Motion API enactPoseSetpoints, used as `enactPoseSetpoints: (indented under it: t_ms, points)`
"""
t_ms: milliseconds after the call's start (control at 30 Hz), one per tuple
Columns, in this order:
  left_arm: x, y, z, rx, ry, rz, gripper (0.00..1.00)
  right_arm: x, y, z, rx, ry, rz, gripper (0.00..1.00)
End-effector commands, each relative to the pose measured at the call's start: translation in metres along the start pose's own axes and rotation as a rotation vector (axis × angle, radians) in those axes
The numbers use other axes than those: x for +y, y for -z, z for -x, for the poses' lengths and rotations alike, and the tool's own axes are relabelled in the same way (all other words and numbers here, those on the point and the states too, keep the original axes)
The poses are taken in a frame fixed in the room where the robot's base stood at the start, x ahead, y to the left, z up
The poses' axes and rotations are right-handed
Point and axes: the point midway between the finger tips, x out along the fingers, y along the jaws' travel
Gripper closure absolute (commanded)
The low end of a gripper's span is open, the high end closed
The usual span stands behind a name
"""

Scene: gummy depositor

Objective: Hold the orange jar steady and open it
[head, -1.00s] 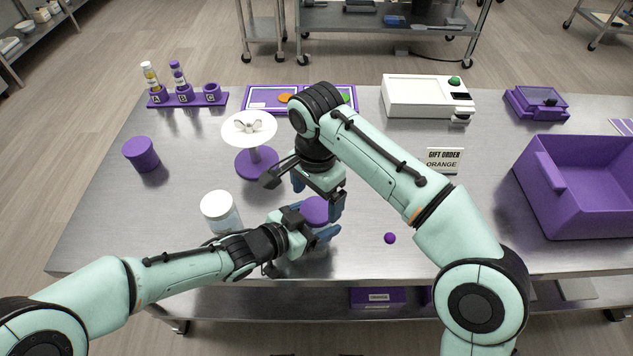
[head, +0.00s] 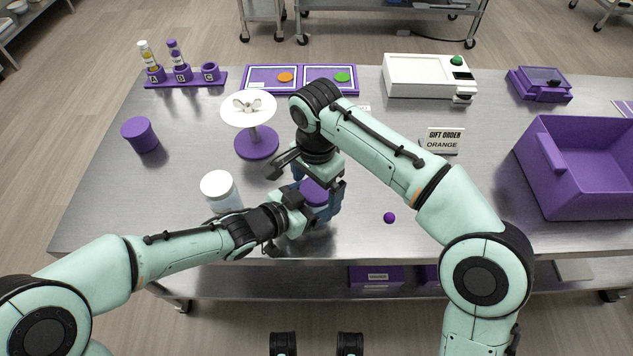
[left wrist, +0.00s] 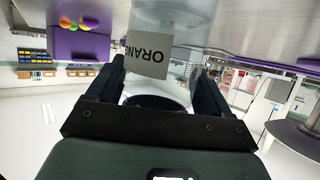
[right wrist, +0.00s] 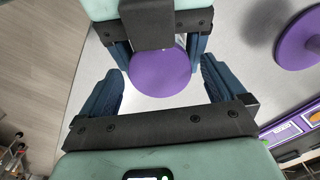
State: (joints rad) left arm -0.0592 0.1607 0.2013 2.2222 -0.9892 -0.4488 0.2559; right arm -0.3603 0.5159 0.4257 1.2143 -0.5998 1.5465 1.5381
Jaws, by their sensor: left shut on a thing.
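The orange jar shows in the left wrist view as a clear jar (left wrist: 165,25) with a white label reading "ORAN…"; that view is upside down. Its round purple lid (head: 315,191) is on top, and the lid also shows in the right wrist view (right wrist: 160,74). My left gripper (head: 308,208) is shut on the jar's body from the side, with a finger on either side (left wrist: 157,70). My right gripper (head: 318,188) points down over the lid. Its fingers are apart on either side of the lid (right wrist: 162,72), with gaps visible. Arms and fingers hide most of the jar in the head view.
A white-lidded jar (head: 220,192) stands close left of my left gripper. A purple stand with white top (head: 256,143) is behind it. A small purple ball (head: 389,217), the gift order sign (head: 442,141) and a purple bin (head: 585,185) are to the right.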

Motion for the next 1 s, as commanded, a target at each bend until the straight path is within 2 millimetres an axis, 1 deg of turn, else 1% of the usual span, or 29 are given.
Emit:
enactPoseSetpoints:
  t_ms: [167, 233, 500, 567, 600, 700, 900, 1000]
  points:
    - [0.000, 0.000, 0.000, 0.001, 0.000, 0.000, 1.00, 0.000, 0.000, 0.001, 0.000, 0.000, 0.000, 0.03]
    - [0.000, 0.000, 0.000, 0.001, 0.000, 0.000, 1.00, -0.001, 0.000, 0.005, 0.001, 0.002, 0.000, 0.03]
    - [0.000, 0.000, 0.000, 0.001, 0.000, 0.000, 1.00, -0.001, 0.000, 0.039, 0.000, 0.003, 0.000, 0.03]
    - [0.000, 0.000, 0.000, 0.001, 0.000, 0.000, 1.00, 0.000, 0.000, 0.043, 0.000, 0.001, 0.000, 0.03]
    - [0.000, 0.000, 0.000, 0.001, 0.000, 0.000, 1.00, 0.000, 0.000, 0.044, -0.001, 0.000, 0.000, 0.07]
    - [0.000, 0.000, 0.000, 0.001, 0.000, 0.000, 1.00, -0.001, -0.001, 0.051, 0.000, 0.002, 0.002, 0.07]
    - [0.000, 0.000, 0.000, 0.001, 0.000, 0.000, 1.00, -0.001, -0.001, 0.075, 0.000, 0.003, 0.001, 0.07]
    - [0.000, 0.000, 0.000, 0.001, 0.000, 0.000, 1.00, 0.000, 0.000, 0.076, 0.000, 0.000, 0.000, 0.07]
